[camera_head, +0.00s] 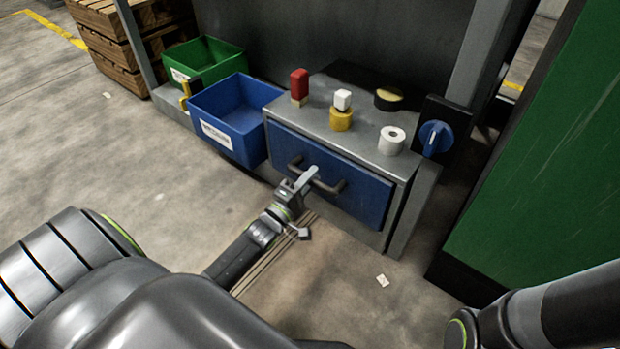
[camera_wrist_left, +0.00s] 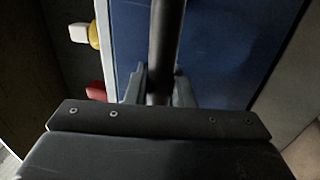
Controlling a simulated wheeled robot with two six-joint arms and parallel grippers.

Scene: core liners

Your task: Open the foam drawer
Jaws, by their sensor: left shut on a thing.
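The foam drawer (camera_head: 358,190) has a blue front with a dark bar handle (camera_head: 330,187), set in a grey cabinet (camera_head: 398,172). The drawer front looks flush with the cabinet, so it appears closed. My left gripper (camera_head: 306,180) is at the left part of the handle and shut on it. In the left wrist view, the handle (camera_wrist_left: 166,45) runs between the two fingers (camera_wrist_left: 158,88), with the blue drawer front (camera_wrist_left: 225,50) behind. My right gripper is out of view; only part of my right arm shows at the lower right.
On the cabinet top stand a red block (camera_head: 299,83), a white block on a yellow cylinder (camera_head: 341,119), a black-and-yellow disc (camera_head: 388,98) and a white roll (camera_head: 391,140). A blue bin (camera_head: 232,117) and green bin (camera_head: 204,58) are left. A green panel (camera_head: 540,170) stands right.

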